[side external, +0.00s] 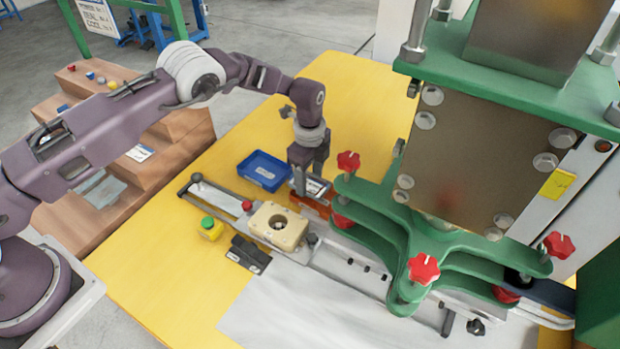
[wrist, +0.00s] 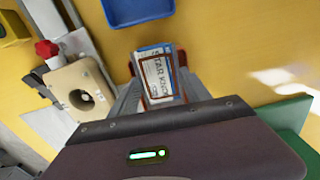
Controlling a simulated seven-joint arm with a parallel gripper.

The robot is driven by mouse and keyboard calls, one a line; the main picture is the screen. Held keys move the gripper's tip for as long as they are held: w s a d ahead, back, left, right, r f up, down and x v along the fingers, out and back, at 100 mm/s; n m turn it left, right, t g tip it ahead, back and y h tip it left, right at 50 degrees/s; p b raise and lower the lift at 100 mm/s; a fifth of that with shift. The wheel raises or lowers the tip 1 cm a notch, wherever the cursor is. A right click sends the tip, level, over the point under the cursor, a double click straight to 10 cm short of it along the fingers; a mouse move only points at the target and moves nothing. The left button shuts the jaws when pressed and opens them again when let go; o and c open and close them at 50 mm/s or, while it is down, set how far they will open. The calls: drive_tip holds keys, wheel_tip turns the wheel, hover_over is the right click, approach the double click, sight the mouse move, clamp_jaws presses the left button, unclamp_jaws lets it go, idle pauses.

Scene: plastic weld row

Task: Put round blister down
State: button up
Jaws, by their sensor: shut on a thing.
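My gripper (side external: 308,176) is shut on the blister pack (side external: 316,188), a small pack with a printed card, between the yellow table and the green press. In the wrist view, the blister (wrist: 158,75) lies between the two fingers, with lettering like "STAR KNOB" and a reddish-brown edge.
A blue tray (side external: 249,178) stands left of my gripper. A beige block with a round hole (side external: 262,222) sits on the metal rail in front. The green press with red star knobs (side external: 348,161) is close on the right. Yellow table (side external: 345,85) is clear behind.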

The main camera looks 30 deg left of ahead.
drive_tip(key=shift+f, duration=0.15)
drive_tip(key=shift+f, duration=0.15)
drive_tip(key=o, duration=1)
drive_tip(key=shift+o, duration=0.2)
